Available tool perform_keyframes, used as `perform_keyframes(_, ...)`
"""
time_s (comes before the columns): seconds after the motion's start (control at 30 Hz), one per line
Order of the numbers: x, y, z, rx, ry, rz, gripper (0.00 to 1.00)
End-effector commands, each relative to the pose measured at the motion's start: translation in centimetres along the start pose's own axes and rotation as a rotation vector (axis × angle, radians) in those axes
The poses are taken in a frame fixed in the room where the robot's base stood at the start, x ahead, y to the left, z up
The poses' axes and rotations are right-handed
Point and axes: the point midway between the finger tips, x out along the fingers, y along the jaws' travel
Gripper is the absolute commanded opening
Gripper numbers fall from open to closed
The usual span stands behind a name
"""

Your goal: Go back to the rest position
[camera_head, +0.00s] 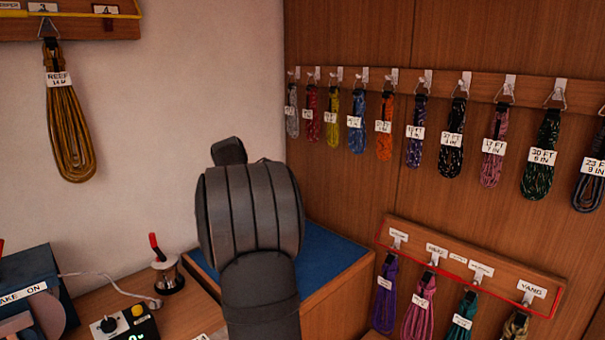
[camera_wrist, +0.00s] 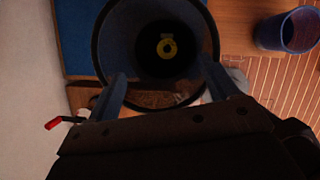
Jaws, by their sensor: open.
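My gripper (camera_wrist: 164,70) shows in the wrist view with its two fingers spread apart and nothing between them that I can see touching either one. Beyond the fingertips is a round, dark, open-topped container (camera_wrist: 103,42) with a small yellow ring (camera_wrist: 167,47) deep inside it. I cannot tell how far the fingertips are from its rim. In the head view my dark grey arm stands in front of the blue-topped bench corner, and the gripper's fingers are hidden there.
Coiled lines such as the orange one (camera_head: 385,127) hang on the right wall rail, with more on the red-edged lower board (camera_head: 480,268). A brown coil (camera_head: 70,130) hangs at left. A red-handled device (camera_head: 168,274) stands on the bench. A blue bin (camera_wrist: 287,32) stands at right.

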Motion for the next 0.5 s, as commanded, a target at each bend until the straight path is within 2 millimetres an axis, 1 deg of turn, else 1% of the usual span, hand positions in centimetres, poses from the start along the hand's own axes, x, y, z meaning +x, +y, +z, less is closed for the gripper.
perform_keyframes(0.03,-1.1,0.1,0.0,-0.001,-0.001,0.002,0.79)
perform_keyframes(0.1,-2.6,0.1,0.0,0.000,-0.002,0.003,0.79)
perform_keyframes(0.5,-10.5,0.0,0.0,0.000,-0.001,0.002,0.79)
